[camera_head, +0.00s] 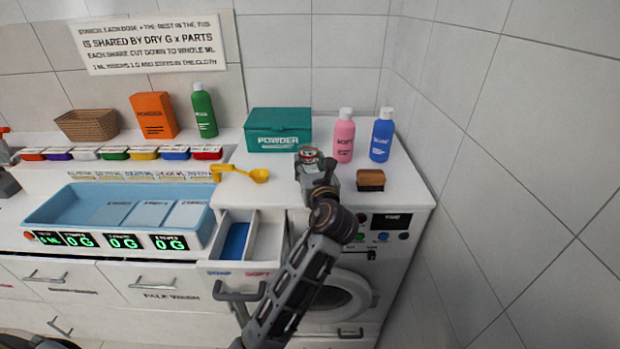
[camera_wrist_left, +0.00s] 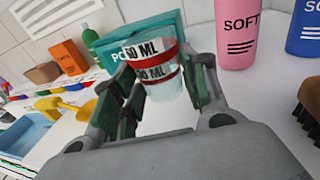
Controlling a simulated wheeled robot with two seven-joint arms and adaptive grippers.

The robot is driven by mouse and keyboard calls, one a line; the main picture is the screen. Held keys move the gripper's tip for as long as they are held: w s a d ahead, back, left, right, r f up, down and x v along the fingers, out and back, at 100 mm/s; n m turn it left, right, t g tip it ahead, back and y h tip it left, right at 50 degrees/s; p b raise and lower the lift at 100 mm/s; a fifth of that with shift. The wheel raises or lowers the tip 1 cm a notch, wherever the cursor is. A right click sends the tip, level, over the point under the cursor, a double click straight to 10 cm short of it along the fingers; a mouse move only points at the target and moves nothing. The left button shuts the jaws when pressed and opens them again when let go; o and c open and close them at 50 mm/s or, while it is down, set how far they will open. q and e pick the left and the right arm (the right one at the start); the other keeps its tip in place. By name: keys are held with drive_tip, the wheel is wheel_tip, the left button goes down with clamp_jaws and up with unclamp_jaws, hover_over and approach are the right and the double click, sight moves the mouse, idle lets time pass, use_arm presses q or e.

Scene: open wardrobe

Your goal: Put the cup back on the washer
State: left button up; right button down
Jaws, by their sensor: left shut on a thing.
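The cup is a clear measuring cup (camera_head: 309,152) with red bands. In the left wrist view the cup (camera_wrist_left: 154,64) carries "50 ML" labels. My left gripper (camera_head: 312,167) is shut on it, with a finger on each side (camera_wrist_left: 163,88). The cup is over the white top of the washer (camera_head: 400,190), in front of the teal powder box (camera_head: 279,128). I cannot tell whether its base touches the top. The washer's round door (camera_head: 345,296) is partly behind my left arm. My right gripper is not in view.
A pink bottle (camera_head: 344,138), blue bottle (camera_head: 382,137) and brown brush (camera_head: 370,180) stand right of the cup. A yellow scoop (camera_head: 256,175) lies to its left. An open drawer (camera_head: 266,240) sticks out below. A blue tray (camera_head: 60,205) is at the left; a tiled wall closes the right.

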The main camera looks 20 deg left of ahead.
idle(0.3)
use_arm(q)
drive_tip(key=shift+f, duration=1.95)
drive_tip(key=shift+f, duration=0.1)
drive_tip(key=o, duration=1.1)
drive_tip(key=shift+c, duration=0.2)
drive_tip(key=shift+s, duration=0.1)
drive_tip(key=b+v, duration=0.1)
drive_tip(key=v, duration=1.1)
